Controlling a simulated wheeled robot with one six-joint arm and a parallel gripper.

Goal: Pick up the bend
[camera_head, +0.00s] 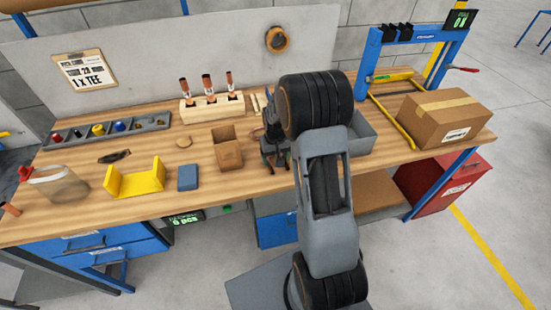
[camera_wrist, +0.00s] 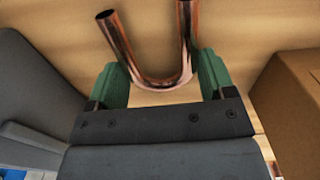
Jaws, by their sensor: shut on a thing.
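The bend is a U-shaped copper tube (camera_wrist: 155,77) in the wrist view, with its curve toward me and its two legs pointing away. My gripper (camera_wrist: 160,68) has green fingers on either side of the bend's curve and is shut on it. Wood tabletop shows behind the bend. In the head view my gripper (camera_head: 274,150) is low over the bench, between a small brown box and a grey bin. My own arm covers part of it there, and I cannot make out the bend in that view.
The brown box (camera_head: 228,153) is just left of my gripper; the grey bin (camera_head: 362,135) is to its right. Behind stands a wooden block (camera_head: 212,108) holding upright copper-tipped pieces. A blue block (camera_head: 187,178), yellow holder (camera_head: 136,180) and cardboard carton (camera_head: 435,115) also occupy the bench.

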